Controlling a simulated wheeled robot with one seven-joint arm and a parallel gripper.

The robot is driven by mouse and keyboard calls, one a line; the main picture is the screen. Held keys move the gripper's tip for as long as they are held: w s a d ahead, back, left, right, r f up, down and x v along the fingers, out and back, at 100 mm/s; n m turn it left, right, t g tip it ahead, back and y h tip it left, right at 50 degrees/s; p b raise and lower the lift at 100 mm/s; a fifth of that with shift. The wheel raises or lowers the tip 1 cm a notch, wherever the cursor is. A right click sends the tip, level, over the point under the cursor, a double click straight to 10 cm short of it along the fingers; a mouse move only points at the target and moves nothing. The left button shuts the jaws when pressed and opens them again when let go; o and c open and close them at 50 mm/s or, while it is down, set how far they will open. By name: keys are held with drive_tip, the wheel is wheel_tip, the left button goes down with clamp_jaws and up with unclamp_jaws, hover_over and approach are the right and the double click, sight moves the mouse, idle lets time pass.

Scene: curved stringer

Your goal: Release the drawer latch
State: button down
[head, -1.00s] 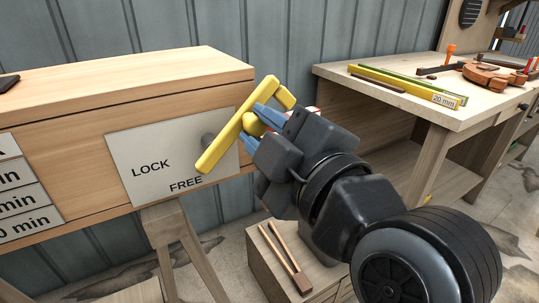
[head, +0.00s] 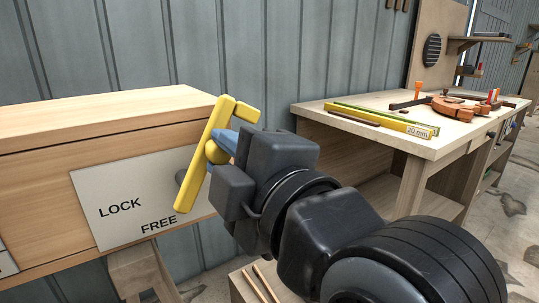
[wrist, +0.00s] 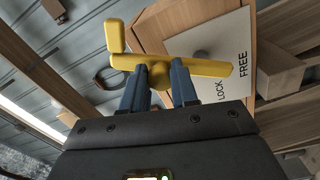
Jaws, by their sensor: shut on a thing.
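The yellow latch handle (head: 203,160) stands out from a pale plate (head: 118,200) on the drawer front. The plate reads LOCK at left and FREE at the bottom. The handle's long bar is tilted steeply, its lower end near and to the right of FREE. My gripper (head: 222,146) is shut on the handle's middle, coming from the right. In the wrist view, the blue fingers (wrist: 159,82) straddle the hub of the yellow handle (wrist: 205,67). The grey shaft behind the handle partly shows.
A workbench (head: 380,135) at right holds a yellow 20 mm bar (head: 385,122), a brown clamp-like tool (head: 465,105) and other tools. A low wooden box with sticks (head: 262,284) stands below my arm. A corrugated wall is behind.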

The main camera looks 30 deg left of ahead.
drive_tip(key=c, duration=0.9)
unclamp_jaws()
drive_tip(key=shift+o, duration=0.2)
drive_tip(key=v, duration=0.7)
drive_tip(key=shift+s+d, duration=0.2)
drive_tip(key=shift+d, duration=0.15)
drive_tip(key=shift+f, duration=0.1)
